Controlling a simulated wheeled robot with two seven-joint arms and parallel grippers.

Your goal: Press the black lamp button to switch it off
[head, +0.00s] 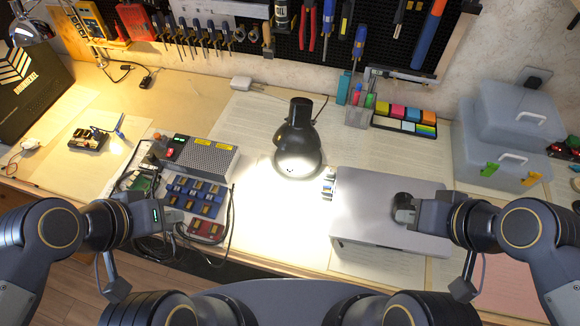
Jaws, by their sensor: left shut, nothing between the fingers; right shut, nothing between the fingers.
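The black desk lamp (299,135) stands in the middle of the workbench with its head tilted down toward me. It is lit and throws a bright patch on the papers below. I cannot make out its button. My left gripper (176,216) is shut and empty, to the left of the lamp near the blue connector blocks. My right gripper (402,216) is shut and empty, to the right of the lamp over the grey box. Both grippers are well apart from the lamp.
A power supply (205,158) and blue blocks (194,197) sit left. Clear plastic bins (498,150) stand right. Papers lie flat between lamp and front edge.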

